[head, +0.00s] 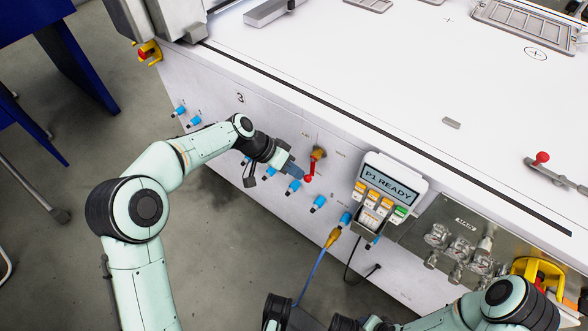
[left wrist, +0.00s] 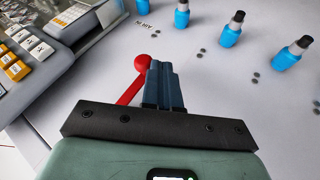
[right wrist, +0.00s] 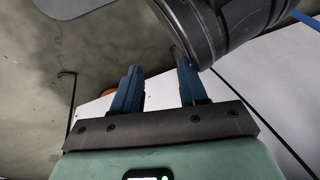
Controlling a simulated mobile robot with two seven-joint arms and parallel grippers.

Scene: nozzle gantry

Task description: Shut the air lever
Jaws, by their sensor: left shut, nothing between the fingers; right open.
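The air lever is a red handle with a round knob (head: 309,178) on a brass valve (head: 318,155) on the white side panel of the machine. In the head view the handle points down from the valve. My left gripper (head: 303,175) is shut and empty, with its fingertips right beside the red handle. In the left wrist view the shut fingers (left wrist: 162,80) stand just right of the red knob (left wrist: 142,62) and hide part of what lies behind; I cannot tell whether they touch. My right gripper (right wrist: 158,90) is open and empty, low and away from the lever.
Several blue fittings (head: 318,204) line the panel below the lever. A display reading "P1 READY" (head: 388,184) with colored buttons is to the right. A yellow connector (head: 333,237) carries a blue hose. A dark ribbed cylinder (right wrist: 225,25) is close to my right fingers.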

